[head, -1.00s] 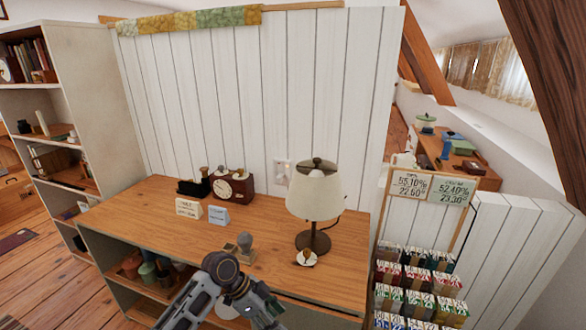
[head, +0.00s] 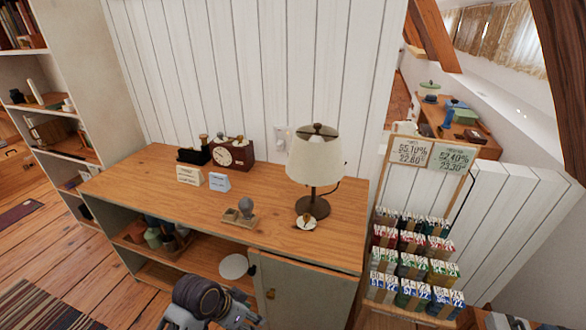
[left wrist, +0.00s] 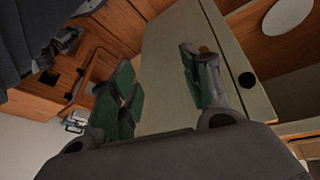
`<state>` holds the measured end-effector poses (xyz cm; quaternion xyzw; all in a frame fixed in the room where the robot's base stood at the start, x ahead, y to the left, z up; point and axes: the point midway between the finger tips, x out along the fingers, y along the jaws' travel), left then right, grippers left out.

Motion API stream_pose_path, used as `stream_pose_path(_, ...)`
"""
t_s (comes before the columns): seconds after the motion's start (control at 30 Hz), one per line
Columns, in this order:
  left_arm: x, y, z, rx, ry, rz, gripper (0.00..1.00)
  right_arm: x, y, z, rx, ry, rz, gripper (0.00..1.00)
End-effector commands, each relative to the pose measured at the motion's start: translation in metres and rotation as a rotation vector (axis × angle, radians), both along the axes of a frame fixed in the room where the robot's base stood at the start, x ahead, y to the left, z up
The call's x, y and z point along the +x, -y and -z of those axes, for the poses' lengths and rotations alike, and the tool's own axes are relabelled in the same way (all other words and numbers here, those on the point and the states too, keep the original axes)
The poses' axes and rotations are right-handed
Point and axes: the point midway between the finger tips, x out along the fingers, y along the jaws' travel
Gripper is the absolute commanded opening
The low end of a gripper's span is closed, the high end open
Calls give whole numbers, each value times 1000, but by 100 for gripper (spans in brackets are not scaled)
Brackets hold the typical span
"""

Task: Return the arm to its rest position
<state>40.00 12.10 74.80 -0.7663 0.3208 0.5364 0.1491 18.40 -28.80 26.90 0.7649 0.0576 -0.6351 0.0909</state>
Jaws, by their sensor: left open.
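My left arm shows at the bottom of the head view, in front of the desk, with its dark joint and grey links low in the picture. Its fingers are not clear there. In the left wrist view my left gripper (left wrist: 160,82) is open, its green-padded fingers apart. I see nothing held between them; a pale panel lies behind them. My right gripper is in neither view.
The wooden desk (head: 265,233) holds a lamp (head: 315,160), a clock (head: 232,153), small cards and a grey stamp-like object (head: 245,207). A cabinet door (head: 310,290) is below. A shelf (head: 85,60) stands left; a box rack (head: 412,265) stands right.

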Motion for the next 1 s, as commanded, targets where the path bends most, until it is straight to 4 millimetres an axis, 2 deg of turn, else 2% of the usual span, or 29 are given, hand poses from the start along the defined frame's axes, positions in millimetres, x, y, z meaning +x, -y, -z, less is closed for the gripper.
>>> stream_pose_path(0.4, -44, -59, -1, 96, -15, -335, 48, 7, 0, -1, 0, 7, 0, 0)
stream_pose_path(1.0, -73, -102, -9, 173, -12, -543, 48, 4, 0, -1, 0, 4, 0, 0)
